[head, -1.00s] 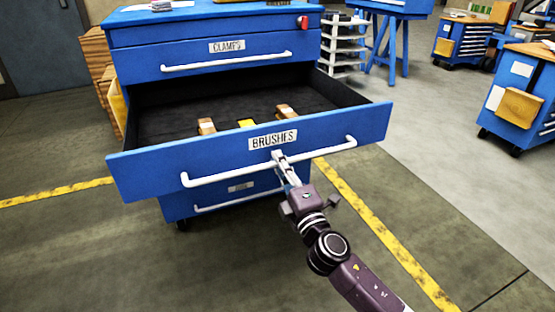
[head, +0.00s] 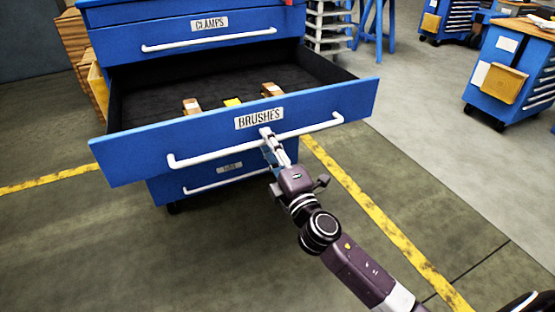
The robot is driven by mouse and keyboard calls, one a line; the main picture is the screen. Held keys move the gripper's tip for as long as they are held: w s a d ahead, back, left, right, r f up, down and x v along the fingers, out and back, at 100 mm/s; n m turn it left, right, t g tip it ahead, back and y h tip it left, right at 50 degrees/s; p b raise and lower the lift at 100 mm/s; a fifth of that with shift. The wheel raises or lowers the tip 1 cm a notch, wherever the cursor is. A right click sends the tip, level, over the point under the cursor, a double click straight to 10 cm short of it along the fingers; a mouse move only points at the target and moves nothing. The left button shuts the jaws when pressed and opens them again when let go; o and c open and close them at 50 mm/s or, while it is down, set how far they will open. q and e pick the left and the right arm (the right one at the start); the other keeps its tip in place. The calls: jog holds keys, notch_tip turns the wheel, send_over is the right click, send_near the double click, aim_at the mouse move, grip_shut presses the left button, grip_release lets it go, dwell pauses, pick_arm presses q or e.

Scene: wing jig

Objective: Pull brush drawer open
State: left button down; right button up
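The blue brush drawer (head: 310,115), labelled BRUSHES, stands well out of the blue tool cabinet (head: 120,45). Two brown-handled brushes (head: 192,105) (head: 271,90) and a yellow item (head: 233,102) lie on its dark floor, partly hidden by the drawer front. My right gripper (head: 268,140) is at the white drawer handle (head: 215,158), near its middle below the label. Its fingers look closed around the bar. My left gripper is not in view.
The CLAMPS drawer (head: 185,30) above is shut, as is a lower drawer (head: 175,195). Wooden boxes (head: 75,45) stand left of the cabinet. Another blue cabinet (head: 505,75) stands at right. The floor (head: 130,260) in front is clear, with yellow lines.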

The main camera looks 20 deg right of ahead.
jog(key=s+f, duration=0.2)
jog(key=s, duration=0.8)
jog(key=shift+s+d, duration=0.2)
jog(key=shift+s, duration=0.2)
